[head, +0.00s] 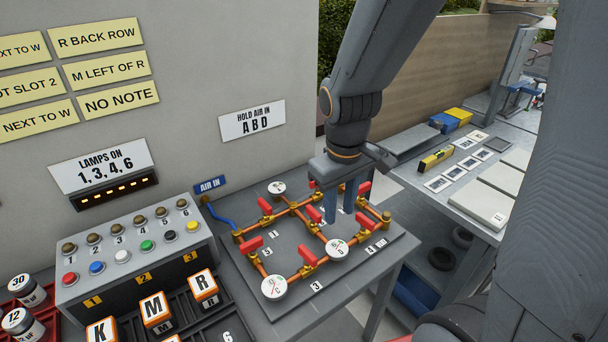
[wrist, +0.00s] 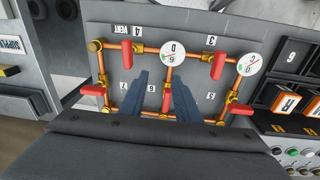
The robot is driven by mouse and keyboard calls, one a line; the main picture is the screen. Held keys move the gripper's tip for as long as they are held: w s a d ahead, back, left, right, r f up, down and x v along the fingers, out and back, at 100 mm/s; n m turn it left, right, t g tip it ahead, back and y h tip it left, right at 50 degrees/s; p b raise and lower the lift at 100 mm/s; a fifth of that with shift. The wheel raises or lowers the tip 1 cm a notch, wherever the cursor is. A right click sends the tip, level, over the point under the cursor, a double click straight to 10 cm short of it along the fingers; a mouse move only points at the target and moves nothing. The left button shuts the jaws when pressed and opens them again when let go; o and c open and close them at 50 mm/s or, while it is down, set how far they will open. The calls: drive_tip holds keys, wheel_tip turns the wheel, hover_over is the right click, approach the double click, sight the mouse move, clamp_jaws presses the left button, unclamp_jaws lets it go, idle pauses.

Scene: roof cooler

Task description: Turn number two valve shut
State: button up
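A pipe board (head: 232,258) carries copper pipes, white round gauges and several red-handled valves. I cannot read a number 2 label in either view. One red handle (head: 265,206) is at the far left. A small bit of red (head: 312,184) shows beside my gripper, mostly hidden. Another red handle (head: 314,213) is just left of my fingers, and shows between them in the wrist view (wrist: 168,103), by a label that looks like 6. My gripper (head: 340,217) points down over the board, its dark fingers apart and holding nothing. In the wrist view its body hides the board's far edge.
A gauge (head: 337,249) stands just in front of my fingers, another (head: 274,287) at the front left. A button box (head: 138,255) stands left of the board. A "HOLD AIR IN A B D" sign (head: 252,121) is on the wall. A bench (head: 462,222) stands right, across a gap.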

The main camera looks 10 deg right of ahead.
drive_tip(key=w+a+r+n+h, duration=0.1)
drive_tip(key=w+a+n+h, duration=0.1)
drive_tip(key=w+n, duration=0.6)
drive_tip(key=w+a+r+n+h, duration=0.2)
drive_tip(key=w+n, duration=0.6)
drive_tip(key=shift+w+p+x, duration=0.2)
drive_tip(key=shift+p+x, duration=1.2)
drive_tip(key=shift+x, duration=2.6)
drive_tip(key=shift+d, duration=0.1)
clamp_jaws()
